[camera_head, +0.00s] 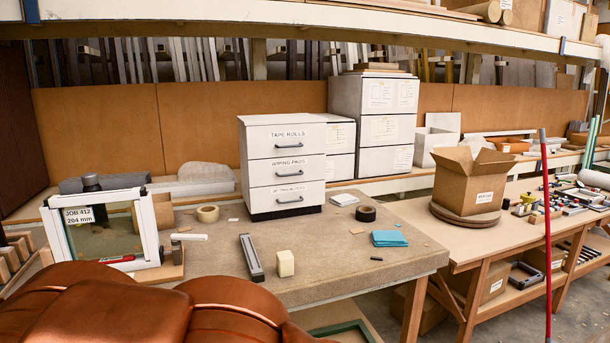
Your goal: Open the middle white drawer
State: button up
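A white three-drawer cabinet (330,185) stands on the workbench near the picture's centre, with its drawer fronts facing me. The middle white drawer (265,165) is labelled "WIPING PADS" and has a dark bar handle (289,173). It looks shut, its front in line with the others. The top drawer (265,139) reads "TAPE ROLLS" and the bottom drawer (265,198) has a label too small to read surely. Both also look shut. My gripper is not in view.
A framed glass panel (98,233) stands left. A red pole (546,240) rises at right.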

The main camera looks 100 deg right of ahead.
aim_at(287, 170)
jog(key=z, duration=3.65)
jog(key=i, duration=0.6)
jog(key=u, duration=1.75)
